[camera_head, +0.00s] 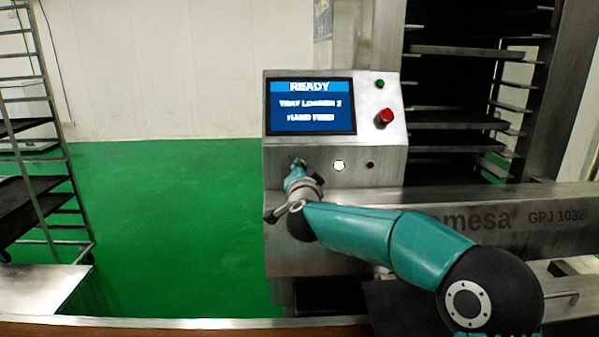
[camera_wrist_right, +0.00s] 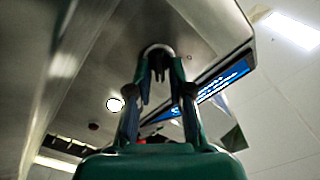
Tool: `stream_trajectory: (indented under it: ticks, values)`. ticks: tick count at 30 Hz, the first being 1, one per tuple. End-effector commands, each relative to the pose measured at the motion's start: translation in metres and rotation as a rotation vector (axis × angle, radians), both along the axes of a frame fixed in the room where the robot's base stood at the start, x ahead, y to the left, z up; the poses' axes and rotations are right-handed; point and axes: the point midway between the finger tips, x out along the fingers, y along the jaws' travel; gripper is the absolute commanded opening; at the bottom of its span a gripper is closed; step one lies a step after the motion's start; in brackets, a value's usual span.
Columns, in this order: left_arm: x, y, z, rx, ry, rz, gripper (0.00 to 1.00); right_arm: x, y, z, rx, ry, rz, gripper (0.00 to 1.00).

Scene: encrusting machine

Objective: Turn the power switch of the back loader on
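The back loader (camera_head: 330,225) is a steel machine with a sloped control panel. Its lit screen (camera_head: 310,105) reads READY, TRAY LOADER 2, HAND FEED. My right gripper (camera_head: 296,165) is at the left part of the lower panel front, below the screen. In the right wrist view, the gripper's two fingers (camera_wrist_right: 158,66) reach up to a round metal-rimmed fitting (camera_wrist_right: 158,49) on the panel, seemingly the power switch. Dark shapes show between the fingertips; I cannot tell if they grip it. The gripper hides this spot in the head view. My left gripper is not in view.
A white lit button (camera_head: 339,166) and a small dark red one (camera_head: 370,165) sit right of my gripper. A green button (camera_head: 380,84) and a red emergency stop (camera_head: 385,117) are above. Tray racks stand at left (camera_head: 40,190) and right (camera_head: 460,50).

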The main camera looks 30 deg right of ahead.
Motion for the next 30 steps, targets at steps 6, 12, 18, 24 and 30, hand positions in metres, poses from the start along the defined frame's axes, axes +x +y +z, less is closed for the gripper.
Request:
stream_trajectory:
  ticks: [6, 12, 18, 24, 30]
  values:
    - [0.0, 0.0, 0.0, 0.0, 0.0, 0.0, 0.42, 0.0, 0.0, -0.001, -0.001, 0.002, -0.001, 0.35]
    - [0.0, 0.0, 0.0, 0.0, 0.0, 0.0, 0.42, -0.002, 0.001, -0.001, -0.001, 0.002, -0.001, 0.35]
    - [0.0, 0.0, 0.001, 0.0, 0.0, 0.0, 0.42, -0.018, 0.011, 0.0, -0.001, 0.002, 0.001, 0.35]
    - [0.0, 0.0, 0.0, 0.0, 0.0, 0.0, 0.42, -0.051, 0.032, 0.0, -0.002, 0.001, 0.001, 0.35]
    - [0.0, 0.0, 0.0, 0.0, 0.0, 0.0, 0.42, -0.083, 0.052, 0.0, -0.001, 0.0, 0.003, 0.35]
